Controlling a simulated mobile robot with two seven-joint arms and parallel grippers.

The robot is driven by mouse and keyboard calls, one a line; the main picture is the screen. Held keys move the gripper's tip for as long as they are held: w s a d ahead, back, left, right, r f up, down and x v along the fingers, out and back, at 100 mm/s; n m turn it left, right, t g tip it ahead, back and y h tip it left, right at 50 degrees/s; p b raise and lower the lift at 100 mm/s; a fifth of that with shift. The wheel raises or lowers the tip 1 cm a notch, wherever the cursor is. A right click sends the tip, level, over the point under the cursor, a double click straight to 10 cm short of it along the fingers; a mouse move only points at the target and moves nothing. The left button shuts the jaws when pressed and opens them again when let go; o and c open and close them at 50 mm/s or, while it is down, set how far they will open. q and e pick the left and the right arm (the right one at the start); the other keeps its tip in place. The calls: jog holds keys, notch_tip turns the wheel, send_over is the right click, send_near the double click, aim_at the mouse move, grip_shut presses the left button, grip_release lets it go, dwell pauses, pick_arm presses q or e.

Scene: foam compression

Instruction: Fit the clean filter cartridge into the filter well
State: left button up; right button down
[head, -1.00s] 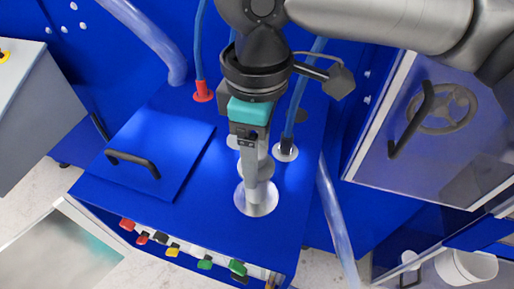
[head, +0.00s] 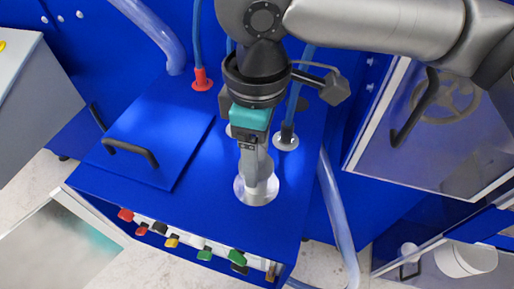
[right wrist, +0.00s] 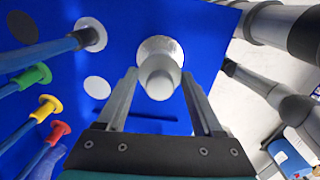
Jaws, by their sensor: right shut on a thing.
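The clean filter cartridge, a pale grey cylinder (right wrist: 160,78), is between the two fingers of my right gripper (right wrist: 158,80) in the right wrist view. In the head view my right gripper (head: 257,180) points down over the blue deck, shut on the cartridge, which it mostly hides. The filter well shows as a round silver ring (head: 245,196) around the cartridge's lower end; it also shows behind the cartridge in the right wrist view (right wrist: 150,45). How deep the cartridge sits in the well is hidden. My left gripper is not in view.
A blue lid with a black handle (head: 130,150) lies left of the well. A red-collared hose (head: 202,80) and a blue hose in a silver port (head: 286,138) stand behind. Coloured valve handles (head: 172,241) line the front edge. A clear hose (head: 338,215) hangs at the right.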

jog(key=shift+f+b, duration=0.95)
jog(key=shift+f, duration=1.85)
grip_release()
jog(key=shift+r, duration=0.1)
notch_tip(320, 180, up, 15)
jog(key=shift+r+p, duration=0.1)
jog(key=shift+p, duration=0.65)
